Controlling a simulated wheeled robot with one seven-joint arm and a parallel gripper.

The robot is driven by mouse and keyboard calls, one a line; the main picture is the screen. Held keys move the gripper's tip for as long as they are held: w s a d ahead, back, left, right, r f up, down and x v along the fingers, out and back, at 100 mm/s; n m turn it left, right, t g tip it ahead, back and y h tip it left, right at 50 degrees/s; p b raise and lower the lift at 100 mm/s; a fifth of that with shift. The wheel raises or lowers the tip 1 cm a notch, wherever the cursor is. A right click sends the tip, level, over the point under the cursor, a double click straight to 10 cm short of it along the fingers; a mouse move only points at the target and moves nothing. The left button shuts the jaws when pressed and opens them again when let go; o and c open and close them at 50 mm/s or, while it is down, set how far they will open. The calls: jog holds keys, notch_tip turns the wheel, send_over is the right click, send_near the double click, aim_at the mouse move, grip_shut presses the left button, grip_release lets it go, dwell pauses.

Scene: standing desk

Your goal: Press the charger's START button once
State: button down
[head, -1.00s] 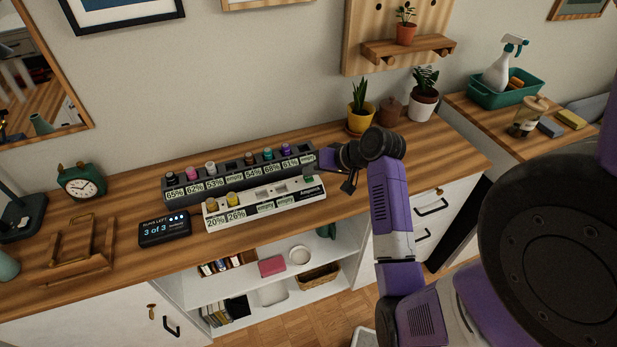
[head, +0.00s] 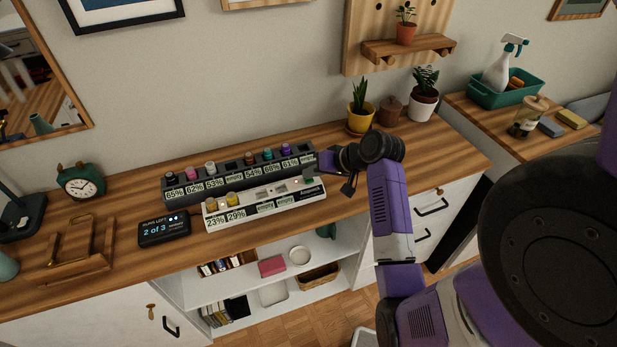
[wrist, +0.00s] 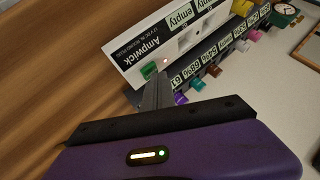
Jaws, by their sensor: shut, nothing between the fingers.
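The white Ampwick charger (head: 262,202) lies on the wooden desk in front of the dark rack. It holds two yellowish cells at its left end, with labels 23% and 29%; two other bays read empty. Its green button (wrist: 149,71) is at the end by the Ampwick name, and a small reddish light shows near it. My gripper (wrist: 156,84) is shut and empty, with its fingertips right at the green button; I cannot tell whether they touch it. A small display (head: 164,229) left of the charger reads 2 of 3 runs left.
The dark rack (head: 236,178) with several coloured cells and percent labels stands directly behind the charger. A green clock (head: 81,182) and wooden stand (head: 72,262) are at left. Potted plants (head: 360,108) stand behind my arm. The desk's front strip is clear.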

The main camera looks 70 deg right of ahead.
aim_at(312, 180)
jog(key=shift+r, duration=0.1)
jog(key=shift+r+p, duration=0.8)
jog(key=shift+p, duration=0.25)
notch_tip(312, 180, up, 5)
jog(key=p, duration=0.5)
dwell(0.9)
